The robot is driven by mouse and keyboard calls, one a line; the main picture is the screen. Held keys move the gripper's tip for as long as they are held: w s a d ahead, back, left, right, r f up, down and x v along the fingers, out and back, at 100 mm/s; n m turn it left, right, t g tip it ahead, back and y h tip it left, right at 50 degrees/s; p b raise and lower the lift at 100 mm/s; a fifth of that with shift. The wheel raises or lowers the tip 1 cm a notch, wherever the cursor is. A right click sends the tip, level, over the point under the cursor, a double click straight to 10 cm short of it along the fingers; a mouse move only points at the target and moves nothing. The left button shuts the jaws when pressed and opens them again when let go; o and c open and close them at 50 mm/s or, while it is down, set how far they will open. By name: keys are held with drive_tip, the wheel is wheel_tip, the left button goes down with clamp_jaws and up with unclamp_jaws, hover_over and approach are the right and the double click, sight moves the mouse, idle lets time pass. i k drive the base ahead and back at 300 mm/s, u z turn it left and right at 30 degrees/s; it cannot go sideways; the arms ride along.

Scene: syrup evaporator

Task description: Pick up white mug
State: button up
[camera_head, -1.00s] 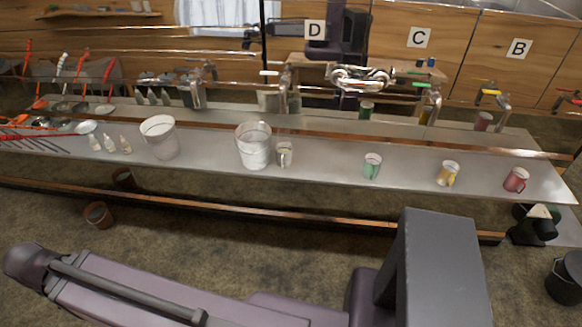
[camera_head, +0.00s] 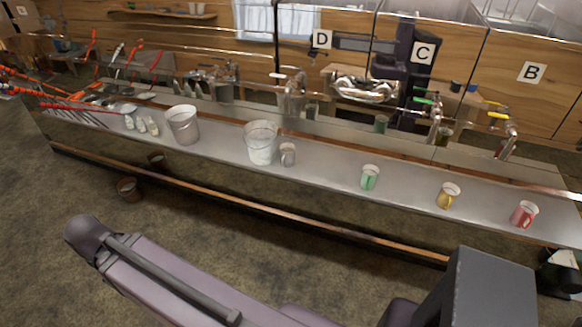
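The white mug (camera_head: 287,154) looks greyish white and stands upright on the long metal counter (camera_head: 325,172). It is just right of a large clear bucket (camera_head: 262,148), close beside it. A green mug (camera_head: 370,177), a yellow mug (camera_head: 448,196) and a red mug (camera_head: 524,214) stand farther right along the same counter. My arm's purple-grey links cross the bottom of the view, well in front of the counter. My gripper does not show, so whether it is open or shut is not visible.
A second bucket (camera_head: 183,125) and small bottles (camera_head: 141,124) stand on the counter to the left, near red-handled utensils. Taps and pipes run behind the counter. A pot (camera_head: 129,190) is on the floor in front. The counter is clear between the white and green mugs.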

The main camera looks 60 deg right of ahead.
sight(287, 147)
drive_tip(key=k, duration=0.45)
drive_tip(key=z, duration=2.75)
drive_tip(key=i, duration=0.6)
drive_tip(key=u, duration=0.15)
